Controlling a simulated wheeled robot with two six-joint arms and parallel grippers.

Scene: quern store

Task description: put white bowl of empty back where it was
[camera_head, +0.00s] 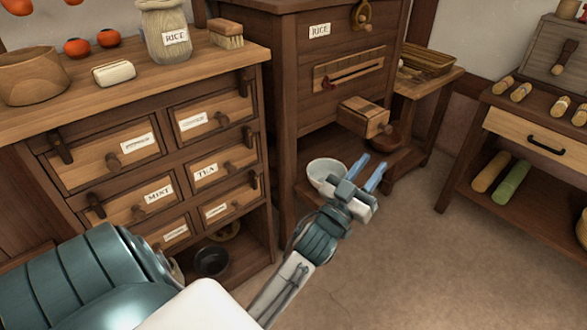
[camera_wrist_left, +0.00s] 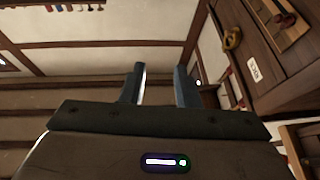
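The white bowl (camera_head: 325,172) is on the low ledge of the dark wooden rice cabinet (camera_head: 300,65), to the left of and below its wooden spout box (camera_head: 364,117). The bowl's right side is partly hidden by my left gripper (camera_head: 368,173). That gripper's two blue fingers are apart, just right of the bowl, and I see nothing between them. The left wrist view also shows the open gripper (camera_wrist_left: 160,84) empty; the bowl is not visible there. I cannot tell whether the gripper touches the bowl. My right gripper is not in view.
A drawer chest (camera_head: 140,155) with labelled drawers stands left; its top holds a rice jar (camera_head: 166,35), a brush (camera_head: 226,33) and a wooden bowl (camera_head: 32,76). A dark bowl (camera_head: 211,261) sits in its bottom opening. A side table (camera_head: 530,140) stands right. Floor between is clear.

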